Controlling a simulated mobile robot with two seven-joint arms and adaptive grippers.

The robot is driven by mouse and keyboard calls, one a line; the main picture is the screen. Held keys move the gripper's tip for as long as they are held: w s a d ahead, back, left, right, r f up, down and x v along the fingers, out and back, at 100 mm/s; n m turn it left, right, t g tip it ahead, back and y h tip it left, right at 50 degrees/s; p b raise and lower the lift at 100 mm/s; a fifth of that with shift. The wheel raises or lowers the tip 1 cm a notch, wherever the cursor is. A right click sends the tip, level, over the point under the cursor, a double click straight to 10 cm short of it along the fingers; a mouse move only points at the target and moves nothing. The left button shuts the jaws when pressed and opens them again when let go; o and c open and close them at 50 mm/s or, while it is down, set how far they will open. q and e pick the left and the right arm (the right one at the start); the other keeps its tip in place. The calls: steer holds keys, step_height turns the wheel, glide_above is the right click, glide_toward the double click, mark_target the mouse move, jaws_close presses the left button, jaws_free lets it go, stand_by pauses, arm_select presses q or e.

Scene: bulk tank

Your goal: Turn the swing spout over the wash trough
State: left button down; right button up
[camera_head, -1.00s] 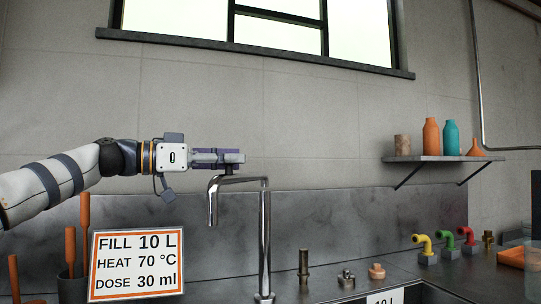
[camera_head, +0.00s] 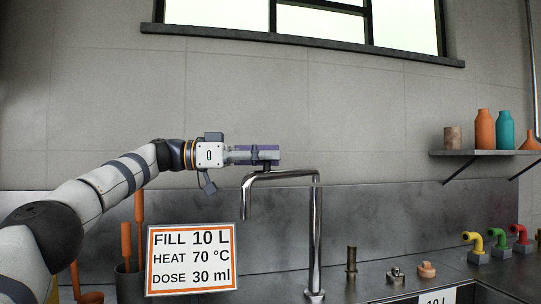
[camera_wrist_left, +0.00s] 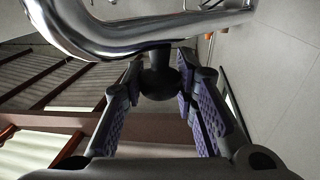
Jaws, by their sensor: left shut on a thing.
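The chrome swing spout (camera_head: 285,176) stands on an upright post in the head view. Its arm reaches left from the post, and its outlet (camera_head: 247,202) hangs downward left of the post. My left gripper (camera_head: 266,154) comes in from the left, just above the spout arm. It is shut on a dark round knob (camera_wrist_left: 160,80) on the spout pipe, between its purple pads, as the left wrist view shows. A dark basin (camera_head: 470,293), possibly the wash trough, is cut off at the lower right. My right gripper is out of view.
A sign (camera_head: 191,260) stands below the gripper, beside a dark holder (camera_head: 130,284) with orange-handled tools. Short fittings (camera_head: 351,262) stand right of the post. Coloured taps (camera_head: 476,245) and a bottle shelf (camera_head: 480,153) are further right.

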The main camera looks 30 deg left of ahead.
arm_select(q)
steer(key=c, duration=1.3)
jaws_free()
steer(key=shift+w, duration=0.1)
steer(key=v, duration=0.7)
steer(key=shift+a, duration=0.2)
steer(key=shift+r, duration=0.1)
